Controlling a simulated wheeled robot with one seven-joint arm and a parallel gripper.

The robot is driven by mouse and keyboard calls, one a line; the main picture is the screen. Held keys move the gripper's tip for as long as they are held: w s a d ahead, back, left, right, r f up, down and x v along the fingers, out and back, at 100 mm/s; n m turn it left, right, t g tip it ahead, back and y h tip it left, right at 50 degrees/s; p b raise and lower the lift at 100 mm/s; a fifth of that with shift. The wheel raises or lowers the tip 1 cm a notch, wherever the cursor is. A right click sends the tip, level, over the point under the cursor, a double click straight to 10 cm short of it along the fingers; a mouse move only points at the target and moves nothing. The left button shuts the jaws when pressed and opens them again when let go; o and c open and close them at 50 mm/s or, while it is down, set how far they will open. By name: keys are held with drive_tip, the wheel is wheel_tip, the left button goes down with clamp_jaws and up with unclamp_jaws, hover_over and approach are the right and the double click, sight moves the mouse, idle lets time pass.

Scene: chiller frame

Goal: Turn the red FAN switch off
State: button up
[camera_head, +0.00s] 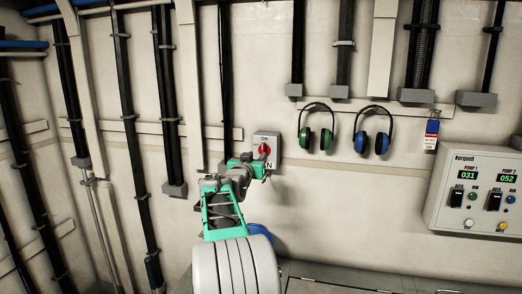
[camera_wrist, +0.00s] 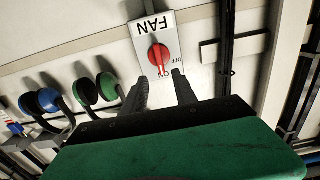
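The FAN switch is a light grey plate (camera_head: 266,138) on the wall with a red rotary knob (camera_head: 264,149). In the wrist view the plate (camera_wrist: 143,26) appears upside down, with the red knob (camera_wrist: 158,54) at its middle. The knob's bar points toward the ON mark, with the OFF mark beside it. My gripper (camera_head: 260,166) is at the lower part of the switch in the head view. In the wrist view my gripper (camera_wrist: 159,77) is open and empty, its dark fingers apart on either side of the knob's line. Contact cannot be told.
Green earmuffs (camera_head: 316,138) and blue earmuffs (camera_head: 372,143) hang right of the switch. A tag (camera_head: 431,133) hangs farther right, above the pump control panel (camera_head: 478,190). Dark vertical conduits (camera_head: 225,70) run down the wall nearby.

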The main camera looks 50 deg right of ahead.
sight(262, 148)
drive_tip(key=p+x, duration=0.1)
drive_tip(key=x, duration=0.3)
drive_tip(key=p+x, duration=0.1)
drive_tip(key=x, duration=0.2)
drive_tip(key=shift+w+d+r+p, duration=0.15)
drive_tip(key=shift+d+r+p, duration=0.05)
drive_tip(key=shift+d+p, duration=0.2)
drive_tip(key=shift+a, duration=0.1)
drive_tip(key=shift+c, duration=0.3)
clamp_jaws()
